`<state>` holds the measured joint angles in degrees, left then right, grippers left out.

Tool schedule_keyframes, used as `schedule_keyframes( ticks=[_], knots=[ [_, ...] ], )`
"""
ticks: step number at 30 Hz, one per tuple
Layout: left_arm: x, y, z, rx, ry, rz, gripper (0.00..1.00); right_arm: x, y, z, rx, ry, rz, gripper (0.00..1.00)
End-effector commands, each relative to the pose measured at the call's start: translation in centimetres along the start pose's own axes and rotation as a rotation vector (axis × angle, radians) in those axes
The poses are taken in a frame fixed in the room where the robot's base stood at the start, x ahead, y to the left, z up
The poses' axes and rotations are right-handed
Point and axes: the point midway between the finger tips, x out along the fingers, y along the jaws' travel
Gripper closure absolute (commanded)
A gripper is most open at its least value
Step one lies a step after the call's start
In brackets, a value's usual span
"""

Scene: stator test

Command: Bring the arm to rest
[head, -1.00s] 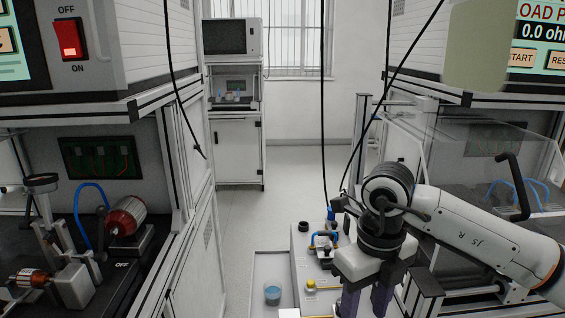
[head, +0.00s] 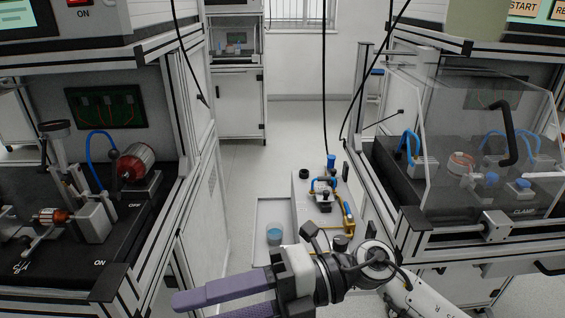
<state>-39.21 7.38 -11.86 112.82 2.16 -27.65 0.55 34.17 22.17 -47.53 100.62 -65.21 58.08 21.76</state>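My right gripper (head: 190,308) is low in the middle of the head view, its arm coming in from the lower right. Its two purple fingers point left with a gap between them. The gripper looks open and nothing shows between the fingers, though the lower finger is partly cut by the bottom edge. It is in front of the pale bench with the tray. My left gripper is not in view.
A test station with a red stator (head: 134,163) stands at left. A station with a clear cover (head: 480,140) and black handle stands at right. Between them, a tray (head: 262,215) holds a blue-filled cup (head: 274,235) beside a small fixture (head: 324,188). Open floor lies behind.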

Motion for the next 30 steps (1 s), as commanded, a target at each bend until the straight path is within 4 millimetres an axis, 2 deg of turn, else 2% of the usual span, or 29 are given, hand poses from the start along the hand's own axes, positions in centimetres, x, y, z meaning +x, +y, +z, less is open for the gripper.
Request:
schedule_keyframes(
  ticks=[1,2,3,5,6,8,10,13,17,18,21,25,27,30],
  knots=[
    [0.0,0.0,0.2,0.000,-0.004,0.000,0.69,0.1,1.3,0.6,0.080,-0.082,0.154,0.52],
    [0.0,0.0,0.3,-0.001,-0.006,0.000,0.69,-0.3,2.1,1.3,0.127,-0.137,0.238,0.52],
    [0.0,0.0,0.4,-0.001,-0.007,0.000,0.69,-1.1,2.8,2.4,0.193,-0.216,0.344,0.52],
    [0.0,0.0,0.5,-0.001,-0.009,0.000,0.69,-3.0,3.0,4.2,0.302,-0.345,0.488,0.52],
    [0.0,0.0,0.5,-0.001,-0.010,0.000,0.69,-4.7,2.5,5.4,0.382,-0.436,0.573,0.52],
    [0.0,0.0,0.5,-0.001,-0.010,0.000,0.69,-7.4,0.7,6.9,0.513,-0.579,0.686,0.52],
    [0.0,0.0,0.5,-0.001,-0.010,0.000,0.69,-10.8,-2.9,8.0,0.678,-0.753,0.791,0.52],
    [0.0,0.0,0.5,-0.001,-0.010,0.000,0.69,-15.1,-9.3,7.8,0.911,-0.982,0.886,0.52],
    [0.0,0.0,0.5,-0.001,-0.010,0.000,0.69,-18.7,-18.1,4.7,1.197,-1.228,0.934,0.52],
    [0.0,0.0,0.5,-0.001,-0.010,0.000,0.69,-19.5,-20.7,3.2,1.282,-1.297,0.936,0.52],
    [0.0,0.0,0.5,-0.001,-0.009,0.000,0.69,-20.7,-26.6,-1.2,1.488,-1.445,0.925,0.52],
    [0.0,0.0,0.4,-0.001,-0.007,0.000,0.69,-21.1,-32.0,-7.0,1.710,-1.583,0.886,0.52],
    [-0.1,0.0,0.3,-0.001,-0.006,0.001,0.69,-21.0,-33.8,-9.4,1.796,-1.628,0.865,0.52],
    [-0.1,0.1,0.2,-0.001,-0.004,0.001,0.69,-20.8,-35.2,-11.7,1.876,-1.667,0.843,0.52]
  ],
)
